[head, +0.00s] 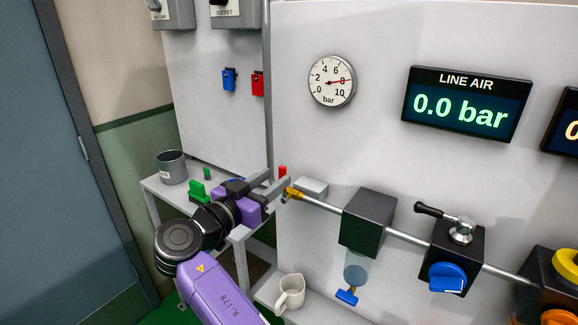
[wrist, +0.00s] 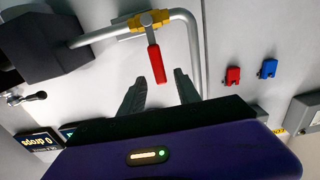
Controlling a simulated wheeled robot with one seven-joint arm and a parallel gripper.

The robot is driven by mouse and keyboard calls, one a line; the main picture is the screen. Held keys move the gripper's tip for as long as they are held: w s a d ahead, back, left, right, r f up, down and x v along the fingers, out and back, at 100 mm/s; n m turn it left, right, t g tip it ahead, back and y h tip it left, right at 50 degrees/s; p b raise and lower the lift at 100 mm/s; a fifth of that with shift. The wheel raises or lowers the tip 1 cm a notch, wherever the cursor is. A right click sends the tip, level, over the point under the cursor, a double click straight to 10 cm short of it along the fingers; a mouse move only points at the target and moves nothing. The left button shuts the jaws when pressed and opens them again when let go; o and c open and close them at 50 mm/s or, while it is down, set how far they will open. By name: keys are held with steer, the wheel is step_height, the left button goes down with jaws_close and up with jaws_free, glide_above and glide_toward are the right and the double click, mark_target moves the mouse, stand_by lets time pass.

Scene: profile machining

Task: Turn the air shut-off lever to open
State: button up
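The air shut-off lever (wrist: 157,63) is a red handle on a brass valve body (wrist: 141,22) in a grey pipe. In the wrist view it stands crosswise to the pipe. In the head view only a bit of the red lever (head: 283,171) shows above the brass fitting (head: 293,193), partly hidden by the fingers. My gripper (head: 277,181) is close to the valve. In the wrist view my gripper (wrist: 160,77) is open, its fingertips either side of the lever's free end. I see no clear contact. The line air display (head: 460,108) reads 0.0 bar.
A dark filter block (head: 367,222) and a black box with a blue knob (head: 447,277) sit along the pipe to the right. The dial gauge (head: 332,81) is above. A shelf at left holds a grey cup (head: 172,167); a white mug (head: 290,292) stands below.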

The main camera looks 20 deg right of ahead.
steer(key=p+x, duration=0.2)
steer(key=x, duration=0.5)
steer(key=shift+w+d, duration=0.1)
jaws_close()
stand_by(1.3)
